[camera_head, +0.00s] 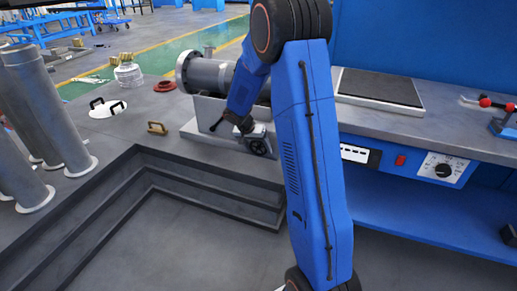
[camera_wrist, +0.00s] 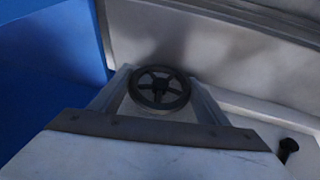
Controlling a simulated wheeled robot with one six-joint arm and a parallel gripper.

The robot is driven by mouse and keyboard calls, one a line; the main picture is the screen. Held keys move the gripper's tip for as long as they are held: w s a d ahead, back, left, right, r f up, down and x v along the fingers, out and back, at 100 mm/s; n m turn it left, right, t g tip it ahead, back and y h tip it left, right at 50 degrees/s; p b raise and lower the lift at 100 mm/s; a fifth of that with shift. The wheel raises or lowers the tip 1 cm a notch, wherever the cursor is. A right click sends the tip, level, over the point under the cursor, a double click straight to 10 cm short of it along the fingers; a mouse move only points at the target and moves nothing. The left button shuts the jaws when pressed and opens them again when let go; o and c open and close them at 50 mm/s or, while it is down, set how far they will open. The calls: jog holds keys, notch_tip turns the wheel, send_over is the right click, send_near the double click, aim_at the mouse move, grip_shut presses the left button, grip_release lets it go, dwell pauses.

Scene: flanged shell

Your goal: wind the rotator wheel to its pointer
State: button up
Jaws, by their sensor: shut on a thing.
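The rotator wheel, a small dark spoked handwheel (camera_wrist: 160,89), sits between the two fingers of my gripper (camera_wrist: 157,82) in the wrist view. The fingers reach in from both sides and are shut on it. In the head view the wheel (camera_head: 259,147) shows at the front of the grey rotator base (camera_head: 205,135), with my gripper (camera_head: 250,134) at it. The grey flanged shell (camera_head: 208,76) lies on its side above the base, partly hidden by my arm. I cannot make out the pointer or the wheel's mark.
A brown handle-like block (camera_head: 157,128), a white disc with black handles (camera_head: 106,108) and a red ring (camera_head: 165,86) lie on the bench to the left. Grey cylinders (camera_head: 45,115) stand at far left. A dark-topped plate (camera_head: 380,88) and control panel (camera_head: 440,168) are at right.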

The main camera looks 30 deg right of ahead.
jog(key=shift+w+g+h, duration=0.1)
jog(key=shift+g+h, duration=0.3)
jog(key=shift+g, duration=0.1)
jog(key=shift+n+g+h, duration=0.5)
jog(key=shift+g+h, duration=0.6)
jog(key=shift+g, duration=0.1)
jog(key=shift+n+g+h, duration=0.5)
jog(key=shift+g+h, duration=0.9)
jog(key=shift+h, duration=0.3)
jog(key=o, duration=1)
jog(key=shift+a, duration=0.1)
jog(key=shift+g, duration=0.3)
jog(key=v, duration=1.7)
jog(key=shift+a+r, duration=0.1)
jog(key=shift+a, duration=0.05)
